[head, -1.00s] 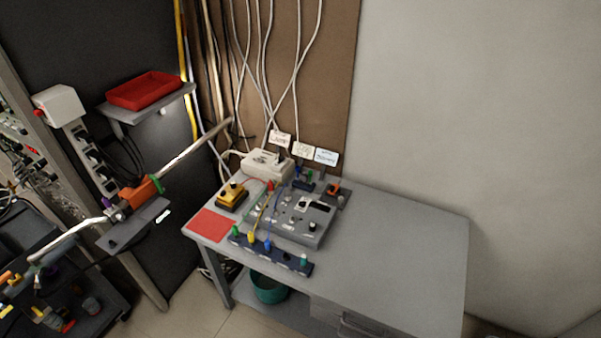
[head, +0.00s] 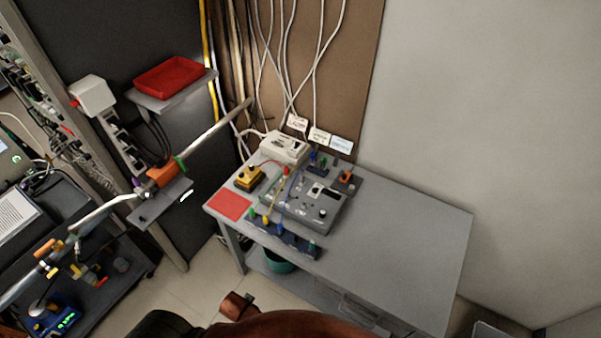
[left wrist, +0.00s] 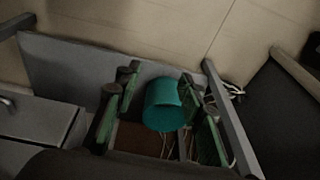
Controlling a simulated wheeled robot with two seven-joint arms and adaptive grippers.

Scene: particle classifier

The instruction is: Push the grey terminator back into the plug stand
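The plug stand looks to be the dark blue strip (head: 270,231) along the front edge of the grey table. Several coloured plugs stand on it, among them a yellow plug (head: 266,219) and a blue plug (head: 280,229). A small grey-green plug (head: 312,246) at its right end may be the grey terminator; how deep it sits is too small to tell. My left gripper (left wrist: 160,83) shows in the left wrist view, fingers apart, nothing between them, in front of the table's underside, away from the stand. My right gripper is not in view.
A grey instrument box (head: 325,217) with cables sits behind the strip. A red mat (head: 230,206) lies at the table's left corner. A teal bin (left wrist: 163,104) stands under the table. The table's right half (head: 410,235) is clear. A shelf with a red tray (head: 170,77) is left.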

